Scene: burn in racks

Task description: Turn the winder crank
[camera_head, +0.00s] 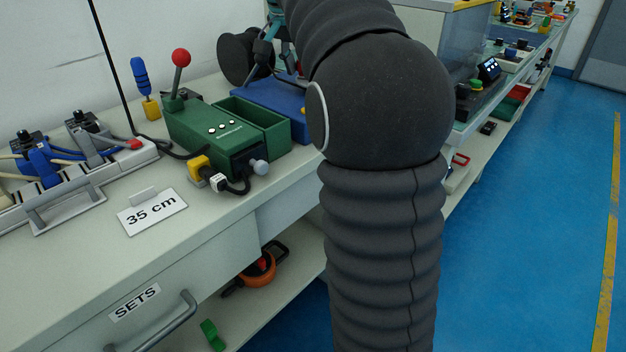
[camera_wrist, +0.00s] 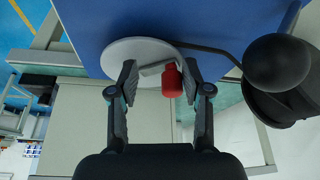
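The winder shows as a blue body (camera_wrist: 200,22) in the wrist view, with a round grey disc (camera_wrist: 125,52) on it. A short grey bar on the disc and a red knob (camera_wrist: 172,80) look like the crank. My gripper (camera_wrist: 160,72) is open, with one finger on each side of the red knob. The knob is closer to the right finger; I cannot tell whether they touch. A dark rod ends in a black ball (camera_wrist: 276,62) at the right. In the head view the blue body (camera_head: 268,94) is partly hidden by my arm, and the crank is not clear.
A green box (camera_head: 220,130) with a red-knobbed lever (camera_head: 181,58) stands close left of the blue body. A black spool-like part (camera_head: 236,58) stands behind. A "35 cm" sign (camera_head: 152,212) and a cable-filled rack (camera_head: 70,180) are further left. Blue floor lies right.

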